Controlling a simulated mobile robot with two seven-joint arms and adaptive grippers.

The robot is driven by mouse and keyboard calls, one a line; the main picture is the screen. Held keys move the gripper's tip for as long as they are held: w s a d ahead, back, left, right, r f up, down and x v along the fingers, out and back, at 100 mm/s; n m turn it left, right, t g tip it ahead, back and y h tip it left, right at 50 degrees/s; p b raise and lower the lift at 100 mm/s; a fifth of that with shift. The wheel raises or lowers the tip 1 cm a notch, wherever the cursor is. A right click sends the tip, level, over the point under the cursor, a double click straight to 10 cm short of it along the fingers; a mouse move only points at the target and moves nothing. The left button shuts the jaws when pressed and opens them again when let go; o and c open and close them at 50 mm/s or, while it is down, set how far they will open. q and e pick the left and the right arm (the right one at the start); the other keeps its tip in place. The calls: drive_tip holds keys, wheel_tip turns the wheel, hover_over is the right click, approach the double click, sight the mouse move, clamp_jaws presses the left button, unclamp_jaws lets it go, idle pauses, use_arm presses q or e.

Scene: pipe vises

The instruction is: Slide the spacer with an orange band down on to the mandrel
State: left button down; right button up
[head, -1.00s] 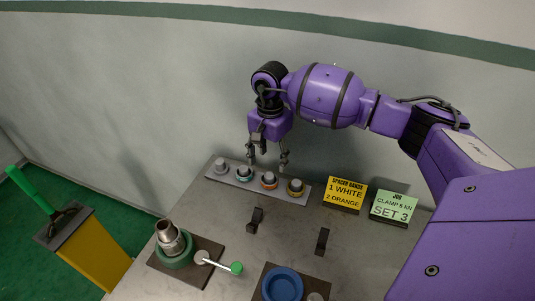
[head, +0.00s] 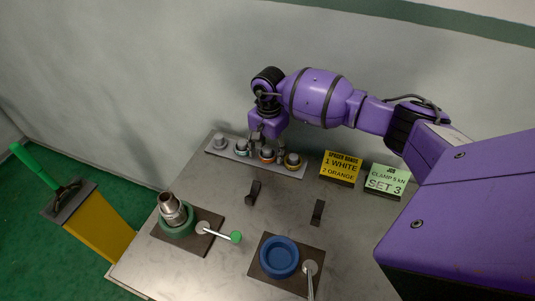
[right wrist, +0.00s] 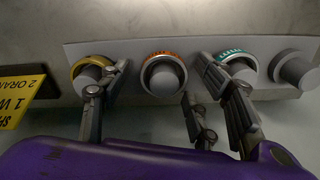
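The spacer with an orange band (head: 266,158) sits on the grey rack strip at the back of the table, between a teal-banded and a yellow-banded one. In the right wrist view the orange band (right wrist: 162,55) rings a grey round top. My right gripper (head: 267,147) is down at the rack, its fingers (right wrist: 165,82) spread on either side of the orange spacer, with clear gaps. It holds nothing. A stepped metal cylinder (head: 171,209), perhaps the mandrel, stands in a green ring vise at the front left. My left gripper is out of view.
The yellow-banded (head: 292,161) and teal-banded (head: 243,147) spacers are close to my right fingers. A plain grey piece (head: 220,140) ends the rack. A blue ring vise (head: 279,258), two dark brackets and two signs stand on the table. The middle is mostly clear.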

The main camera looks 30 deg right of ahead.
drive_tip(key=c, duration=1.1)
drive_tip(key=shift+o, duration=0.2)
drive_tip(key=shift+r, duration=0.1)
